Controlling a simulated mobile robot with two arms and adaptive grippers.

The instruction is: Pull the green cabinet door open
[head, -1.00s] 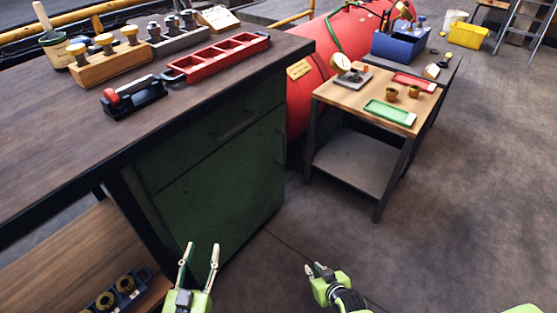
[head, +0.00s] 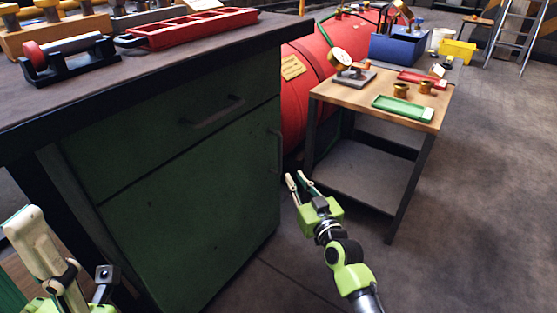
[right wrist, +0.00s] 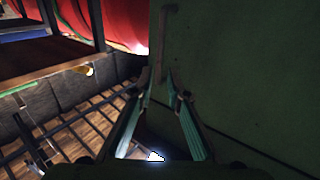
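The green cabinet door (head: 190,225) is closed under the workbench, below a drawer. Its upright handle (head: 276,150) is near the door's right edge; it also shows in the right wrist view (right wrist: 165,45), ahead of the fingertips. My right gripper (head: 299,178) is open and empty, just right of the door and a little below the handle. In the right wrist view its fingers (right wrist: 160,92) are spread, with nothing between them. My left gripper (head: 70,260) is at the lower left, cut off by the frame edge; its opening cannot be made out.
The drawer handle (head: 215,112) is above the door. A small wooden table (head: 340,93) stands to the right, close to my right arm. Bare floor (head: 470,190) lies farther right.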

